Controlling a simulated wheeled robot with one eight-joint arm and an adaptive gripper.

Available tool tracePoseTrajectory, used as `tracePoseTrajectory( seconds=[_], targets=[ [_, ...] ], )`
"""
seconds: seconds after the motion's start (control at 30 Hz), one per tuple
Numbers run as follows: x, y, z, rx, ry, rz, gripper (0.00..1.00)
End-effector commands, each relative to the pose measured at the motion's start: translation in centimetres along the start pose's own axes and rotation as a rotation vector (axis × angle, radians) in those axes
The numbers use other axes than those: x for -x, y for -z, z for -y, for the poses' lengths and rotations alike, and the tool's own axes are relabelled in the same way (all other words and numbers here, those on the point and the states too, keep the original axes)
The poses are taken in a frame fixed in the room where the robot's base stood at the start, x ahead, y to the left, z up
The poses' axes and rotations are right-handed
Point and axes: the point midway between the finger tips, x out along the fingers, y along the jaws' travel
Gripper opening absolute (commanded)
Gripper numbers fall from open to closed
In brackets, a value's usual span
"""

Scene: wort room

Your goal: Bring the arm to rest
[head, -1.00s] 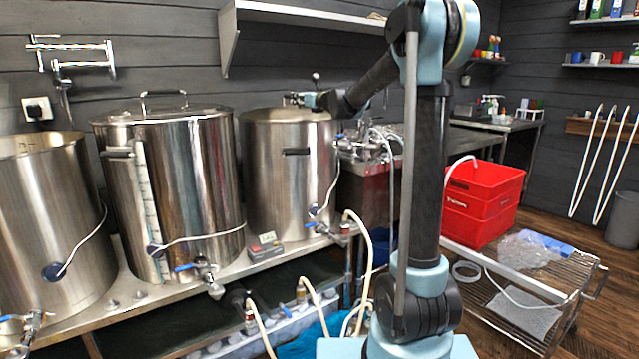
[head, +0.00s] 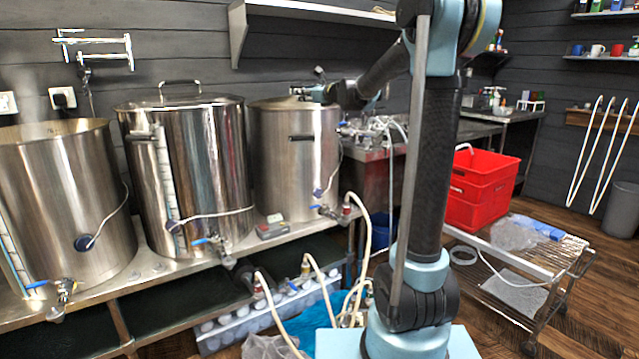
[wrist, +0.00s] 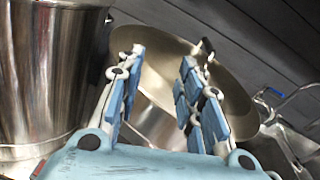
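My arm (head: 432,150) rises at the right of centre in the head view, its forearm reaching back and left. My gripper (head: 302,92) is at the top of the right steel kettle (head: 290,165) in that view, small and partly hidden by the forearm. In the wrist view my gripper (wrist: 165,95) has its two fingers apart, with a clear gap between them and nothing visibly held. A round metal lid (wrist: 165,78) with a dark knob shows beyond the fingers. Whether a finger touches the lid cannot be told.
The middle kettle (head: 190,180) and left kettle (head: 60,200) stand on the steel bench. A shelf (head: 310,12) is above. A red crate (head: 480,190) sits on a wire cart (head: 540,295) at right. Hoses (head: 365,240) hang below the right kettle.

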Motion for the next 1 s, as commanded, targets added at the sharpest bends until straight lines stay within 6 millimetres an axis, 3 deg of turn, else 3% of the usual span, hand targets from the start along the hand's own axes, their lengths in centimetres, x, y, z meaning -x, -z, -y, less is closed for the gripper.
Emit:
tracePoseTrajectory(
  seconds=[0.27, 0.47, 0.77, 1.0],
  targets=[
    [5.2, 1.7, -3.3, 0.288, -0.09, -0.064, 0.34],
    [11.6, 5.2, -7.5, 0.63, -0.224, -0.143, 0.34],
    [22.2, 13.0, -13.3, 1.123, -0.489, -0.263, 0.34],
    [31.5, 20.5, -16.9, 1.458, -0.755, -0.347, 0.34]
  ],
)
